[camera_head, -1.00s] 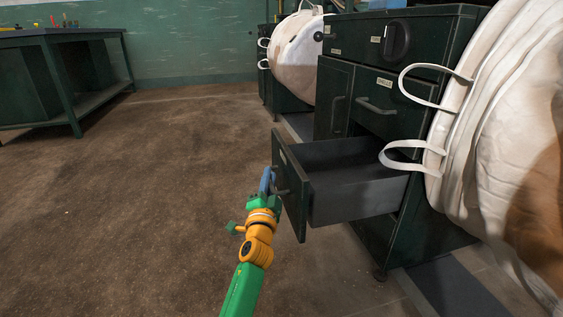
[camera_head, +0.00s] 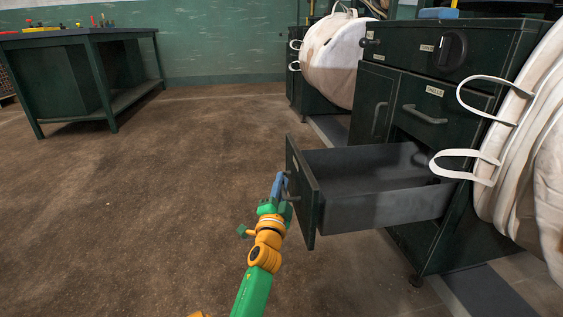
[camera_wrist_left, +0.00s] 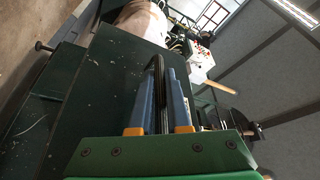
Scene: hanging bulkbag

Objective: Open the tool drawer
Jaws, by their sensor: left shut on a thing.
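The tool drawer (camera_head: 385,190) is a dark green metal drawer, pulled well out of the dark green cabinet (camera_head: 440,250). Its grey inside shows and looks empty in the part I see. My left gripper (camera_head: 281,184) is at the drawer's front panel, shut on the drawer handle (camera_head: 290,197). In the left wrist view the gripper's blue fingers (camera_wrist_left: 160,105) are on either side of the dark handle bar (camera_wrist_left: 157,80), with the green drawer front (camera_wrist_left: 105,85) behind. My right gripper is not in view.
Another bag (camera_head: 335,55) hangs farther back. A green workbench (camera_head: 75,75) stands at the back left. The brown floor (camera_head: 190,170) left of the drawer is clear.

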